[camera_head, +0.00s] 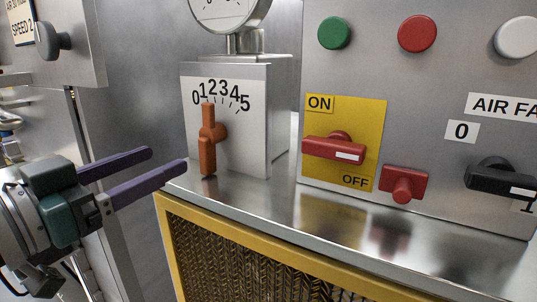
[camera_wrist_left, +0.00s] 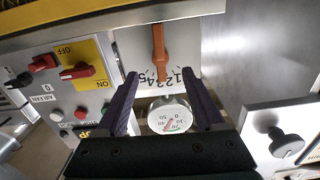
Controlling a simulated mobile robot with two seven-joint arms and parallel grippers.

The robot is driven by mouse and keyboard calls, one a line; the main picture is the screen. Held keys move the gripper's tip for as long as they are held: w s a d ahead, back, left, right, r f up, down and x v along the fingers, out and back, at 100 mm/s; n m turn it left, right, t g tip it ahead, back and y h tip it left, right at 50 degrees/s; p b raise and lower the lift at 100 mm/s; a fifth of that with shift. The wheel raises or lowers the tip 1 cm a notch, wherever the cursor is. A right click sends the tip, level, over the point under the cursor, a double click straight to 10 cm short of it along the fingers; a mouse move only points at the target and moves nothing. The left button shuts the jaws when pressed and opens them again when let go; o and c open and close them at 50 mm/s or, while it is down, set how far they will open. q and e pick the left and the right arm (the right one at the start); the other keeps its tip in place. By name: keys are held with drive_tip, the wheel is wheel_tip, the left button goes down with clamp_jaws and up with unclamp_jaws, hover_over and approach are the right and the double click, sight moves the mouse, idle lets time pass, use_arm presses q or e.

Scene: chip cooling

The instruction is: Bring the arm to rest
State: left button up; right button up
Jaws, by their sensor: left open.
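My left gripper (camera_head: 168,160) comes in from the left in the head view. Its two purple fingers are spread apart with nothing between them. The tips are a little left of an orange handle (camera_head: 208,145), apart from it. The handle stands about upright on a grey box with a 0 to 5 scale, its top end near the 1. In the left wrist view, which is upside down, the left gripper (camera_wrist_left: 160,82) is open and the orange handle (camera_wrist_left: 159,50) shows beyond the fingertips. My right gripper is in neither view.
A round gauge (camera_head: 229,10) stands on the box. To the right is a panel with a red switch (camera_head: 334,149) on a yellow plate, a red knob (camera_head: 403,185), a black switch (camera_head: 497,178) and buttons. A yellow-framed grille (camera_head: 175,205) is below. A grey knob (camera_head: 52,40) is upper left.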

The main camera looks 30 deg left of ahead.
use_arm(q)
drive_tip(key=s+d+f+m+g, duration=0.1)
drive_tip(key=s+d+f+g, duration=0.55)
drive_tip(key=d+f, duration=0.3)
drive_tip(key=s+d+f+g, duration=0.1)
drive_tip(key=s+f+g, duration=0.3)
drive_tip(key=s+g, duration=0.45)
wheel_tip(320, 180, up, 38)
drive_tip(key=s+y+p, duration=0.1)
drive_tip(key=s+p, duration=0.1)
drive_tip(key=p, duration=3.6)
drive_tip(key=shift+d+t+p, duration=0.15)
drive_tip(key=shift+t+p, duration=0.15)
drive_tip(key=shift+p, duration=0.1)
